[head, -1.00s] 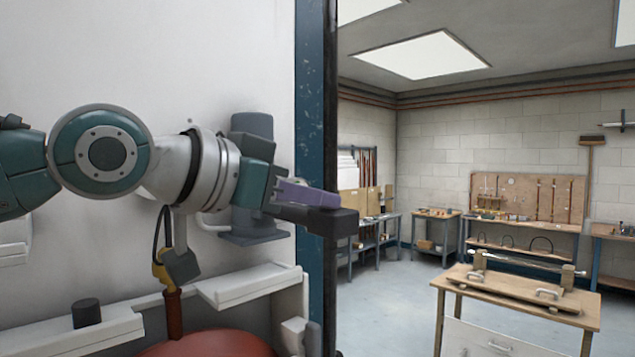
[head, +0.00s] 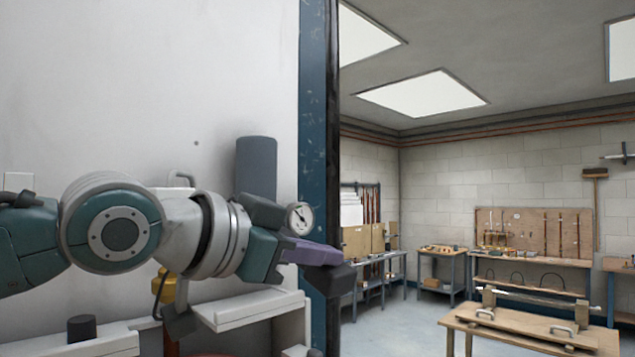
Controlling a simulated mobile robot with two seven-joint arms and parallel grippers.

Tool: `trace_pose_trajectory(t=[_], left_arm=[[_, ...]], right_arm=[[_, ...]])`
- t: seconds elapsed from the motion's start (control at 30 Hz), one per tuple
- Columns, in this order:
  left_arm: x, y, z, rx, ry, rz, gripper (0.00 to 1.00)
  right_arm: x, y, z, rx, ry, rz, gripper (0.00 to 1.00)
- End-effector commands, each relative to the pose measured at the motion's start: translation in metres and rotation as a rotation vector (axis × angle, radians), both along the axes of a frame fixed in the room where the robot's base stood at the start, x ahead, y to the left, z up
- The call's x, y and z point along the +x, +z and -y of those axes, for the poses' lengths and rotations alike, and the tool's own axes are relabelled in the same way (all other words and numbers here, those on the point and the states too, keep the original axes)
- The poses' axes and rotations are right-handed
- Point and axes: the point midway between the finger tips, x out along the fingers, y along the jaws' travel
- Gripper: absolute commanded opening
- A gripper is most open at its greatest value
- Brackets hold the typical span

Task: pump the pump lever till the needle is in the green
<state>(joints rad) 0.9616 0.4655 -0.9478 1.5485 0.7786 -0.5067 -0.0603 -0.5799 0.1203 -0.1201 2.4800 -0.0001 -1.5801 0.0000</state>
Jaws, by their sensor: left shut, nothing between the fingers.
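My left gripper (head: 345,277) is shut and empty, with a purple part along its upper side. It reaches right across the pale wall panel, past the dark blue post. A small round gauge (head: 300,218) with a white face and dark needle shows just above the gripper; where the needle stands against any green is too small to tell. A dark grey upright cylinder (head: 256,168) stands left of the gauge, its lower part hidden by my wrist. I cannot pick out the pump lever. My right gripper is not in view.
A dark blue post (head: 318,120) stands beside the gripper. A white ledge (head: 255,308) runs below my arm. A brass-yellow fitting (head: 167,288) is partly hidden by my arm.

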Motion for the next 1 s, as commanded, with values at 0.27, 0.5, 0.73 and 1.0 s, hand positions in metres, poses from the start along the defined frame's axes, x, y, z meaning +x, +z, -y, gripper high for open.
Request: trace_pose_trajectory(t=[0.27,0.5,0.73,1.0], left_arm=[[0.000,0.003,0.000,0.006,0.003,-0.009,0.00],[0.000,0.050,0.005,0.003,0.005,-0.004,0.00],[-0.034,0.041,-0.026,0.004,0.005,0.000,0.00],[-0.066,0.054,-0.053,0.001,0.006,0.002,0.00]], right_arm=[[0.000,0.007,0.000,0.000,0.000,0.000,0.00],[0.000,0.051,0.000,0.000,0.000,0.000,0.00],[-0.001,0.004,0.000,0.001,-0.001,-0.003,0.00],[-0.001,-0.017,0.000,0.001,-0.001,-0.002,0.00]])
